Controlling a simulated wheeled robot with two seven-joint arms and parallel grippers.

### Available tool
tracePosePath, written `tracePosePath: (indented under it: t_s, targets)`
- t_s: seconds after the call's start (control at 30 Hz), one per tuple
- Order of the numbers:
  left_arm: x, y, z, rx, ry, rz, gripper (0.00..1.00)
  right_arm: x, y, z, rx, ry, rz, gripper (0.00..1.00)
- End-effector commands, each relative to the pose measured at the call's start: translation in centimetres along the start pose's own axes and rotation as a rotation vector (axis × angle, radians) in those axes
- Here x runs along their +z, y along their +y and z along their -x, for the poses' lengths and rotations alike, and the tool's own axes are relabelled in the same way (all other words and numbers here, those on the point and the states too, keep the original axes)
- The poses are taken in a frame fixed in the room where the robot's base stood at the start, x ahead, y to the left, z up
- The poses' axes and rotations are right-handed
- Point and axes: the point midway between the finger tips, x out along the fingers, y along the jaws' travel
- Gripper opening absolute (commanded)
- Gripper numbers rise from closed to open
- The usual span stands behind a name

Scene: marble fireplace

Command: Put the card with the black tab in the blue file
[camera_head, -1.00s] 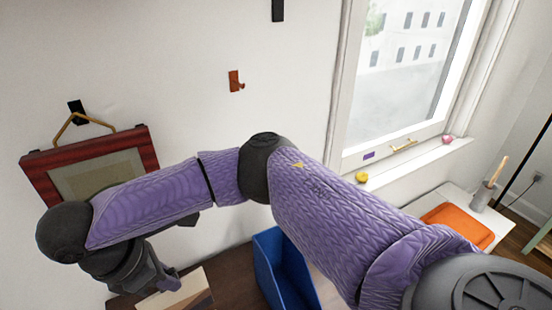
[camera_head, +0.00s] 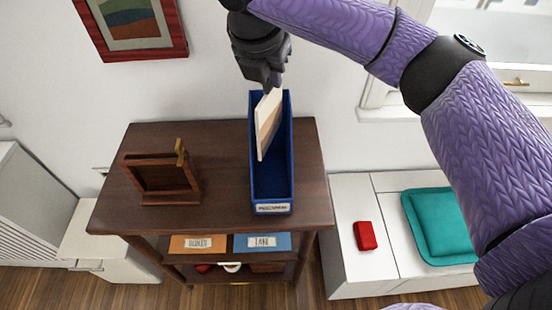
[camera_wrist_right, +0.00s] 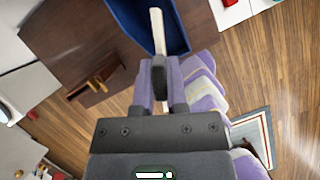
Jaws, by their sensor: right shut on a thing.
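My right gripper (camera_head: 273,82) is shut on a pale cream and tan card (camera_head: 268,122) and holds it by its top edge, with the card hanging tilted. In the right wrist view, a dark piece (camera_wrist_right: 159,75) shows between the fingers at the card's end; it looks like the black tab. The blue file (camera_head: 272,206), a tall open-topped box with a white label on its front, stands on the dark wooden shelf unit. The card overlaps the file's back part and left wall; I cannot tell how far its lower end is inside. My left gripper is out of view.
A brown wooden stand (camera_head: 163,180) is left of the file on the shelf top (camera_head: 225,190). Orange and blue labelled items sit on the shelf below. A red box (camera_head: 365,235) and a teal cushion (camera_head: 440,225) lie on the white bench to the right. A framed picture (camera_head: 130,25) hangs at upper left.

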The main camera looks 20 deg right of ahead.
Motion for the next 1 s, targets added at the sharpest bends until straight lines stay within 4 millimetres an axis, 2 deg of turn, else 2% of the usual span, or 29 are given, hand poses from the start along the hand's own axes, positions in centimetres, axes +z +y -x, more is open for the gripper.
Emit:
tracePosePath:
  t_s: [0.03,0.1,0.3,0.57,0.73,1.0]
  targets:
    - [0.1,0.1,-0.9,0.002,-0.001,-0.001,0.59,-0.8,-0.1,-2.0,-0.004,0.004,0.002,0.00]
    - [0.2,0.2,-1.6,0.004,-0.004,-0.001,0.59,-1.8,-0.1,-4.2,-0.004,0.004,0.002,0.00]
    - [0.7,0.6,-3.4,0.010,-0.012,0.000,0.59,-4.1,-0.1,-9.7,-0.004,0.004,0.001,0.00]
    - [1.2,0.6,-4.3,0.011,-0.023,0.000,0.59,-5.3,0.0,-12.7,-0.002,0.002,-0.001,0.00]
    - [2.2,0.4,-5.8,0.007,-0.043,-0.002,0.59,-6.9,0.0,-16.4,-0.003,0.004,0.001,0.00]
    - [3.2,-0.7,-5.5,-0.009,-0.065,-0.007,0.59,-6.9,0.0,-16.5,-0.001,0.000,0.000,0.00]
